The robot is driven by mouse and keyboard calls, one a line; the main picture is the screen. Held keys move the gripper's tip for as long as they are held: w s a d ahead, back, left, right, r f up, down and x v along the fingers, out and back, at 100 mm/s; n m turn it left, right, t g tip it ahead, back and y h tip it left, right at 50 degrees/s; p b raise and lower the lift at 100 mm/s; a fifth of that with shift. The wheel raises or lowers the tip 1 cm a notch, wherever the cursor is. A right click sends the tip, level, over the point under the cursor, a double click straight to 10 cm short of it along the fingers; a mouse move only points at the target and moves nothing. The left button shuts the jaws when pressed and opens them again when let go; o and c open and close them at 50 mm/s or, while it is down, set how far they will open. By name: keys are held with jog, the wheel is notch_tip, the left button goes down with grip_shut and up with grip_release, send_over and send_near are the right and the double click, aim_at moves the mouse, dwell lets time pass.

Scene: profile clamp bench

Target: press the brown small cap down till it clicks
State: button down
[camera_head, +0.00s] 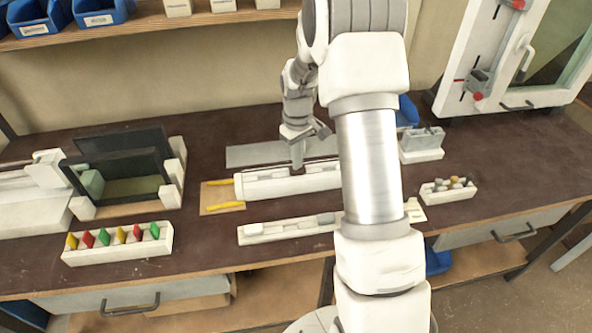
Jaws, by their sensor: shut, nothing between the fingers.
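My gripper (297,162) points down, shut and empty, at the back edge of a long white holder (270,188) in the middle of the bench. Its tips are at or just above the holder's top; I cannot tell if they touch. I cannot make out the brown small cap under or beside the tips; the gripper may hide it. My own arm covers the right end of the holder. A small white block (450,192) at the right bears several small dark, grey and yellowish pieces, too small to identify surely.
A white rail (285,231) with grey blocks lies in front. A white rack (118,249) with coloured clips and a dark frame (125,160) stand left. A grey-topped fixture (421,145) stands right.

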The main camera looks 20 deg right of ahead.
dwell(0.3)
jog(key=shift+r+p, duration=2.4)
jog(key=shift+r, duration=1.05)
jog(key=s+a+r+m+t, duration=0.1)
jog(key=s+a+r, duration=0.1)
jog(key=r, duration=0.3)
jog(key=s+a+r, duration=0.1)
jog(key=s+r, duration=0.2)
jog(key=r, duration=0.2)
jog(key=s+a+r+m+t, duration=0.1)
jog(key=s+a+r, duration=0.1)
jog(key=s, duration=0.5)
jog(key=s+a+r+m+t, duration=0.1)
jog(key=s+a+r+t, duration=0.1)
jog(key=s+r, duration=0.3)
jog(key=s+a+r+t, duration=0.1)
jog(key=s+a+r, duration=0.2)
jog(key=s, duration=0.6)
jog(key=shift+s+a+r+m+t, duration=0.2)
jog(key=shift+r+m+t, duration=0.1)
jog(key=shift+m, duration=0.1)
